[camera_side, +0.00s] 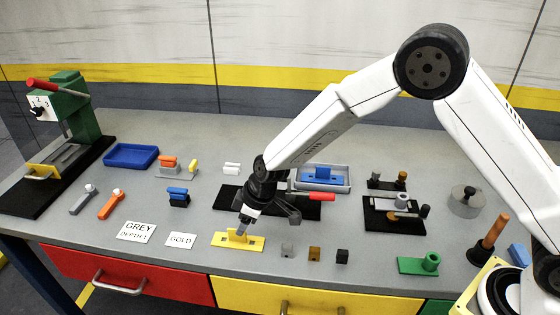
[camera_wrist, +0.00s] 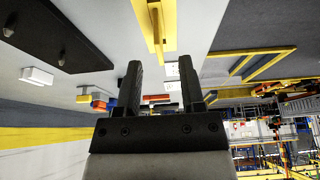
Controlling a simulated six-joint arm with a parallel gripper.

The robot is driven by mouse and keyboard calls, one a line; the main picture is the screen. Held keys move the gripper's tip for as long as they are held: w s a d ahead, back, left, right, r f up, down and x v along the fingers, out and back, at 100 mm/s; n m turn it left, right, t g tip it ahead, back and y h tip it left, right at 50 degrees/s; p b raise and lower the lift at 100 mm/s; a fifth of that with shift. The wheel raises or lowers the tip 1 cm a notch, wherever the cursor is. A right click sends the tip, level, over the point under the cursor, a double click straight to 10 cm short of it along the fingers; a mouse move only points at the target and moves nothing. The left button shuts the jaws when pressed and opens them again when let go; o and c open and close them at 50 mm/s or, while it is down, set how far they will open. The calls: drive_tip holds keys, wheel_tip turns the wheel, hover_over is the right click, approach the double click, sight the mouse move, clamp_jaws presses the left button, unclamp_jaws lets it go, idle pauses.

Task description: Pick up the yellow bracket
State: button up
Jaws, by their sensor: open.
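The yellow bracket (camera_side: 252,243) lies on the bench near its front edge, a flat plate with holes and a short upright tab. My gripper (camera_side: 243,222) is open, pointing down just above the upright tab. The side view does not clearly show whether it touches the bracket. In the wrist view the bracket (camera_wrist: 168,24) is at the top, with its upright part extending down towards the gap between my two fingers (camera_wrist: 161,64).
Small grey, brown and black blocks (camera_side: 314,254) stand right of the bracket. Label cards (camera_side: 181,240) lie to its left. A black plate (camera_side: 228,197) with a red-handled clamp (camera_side: 322,197) is behind. A green bracket (camera_side: 410,266) is farther right.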

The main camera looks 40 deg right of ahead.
sight(238, 241)
drive_tip(key=shift+f, duration=0.1)
drive_tip(key=shift+x, duration=2.5)
drive_tip(key=shift+w, duration=0.15)
clamp_jaws()
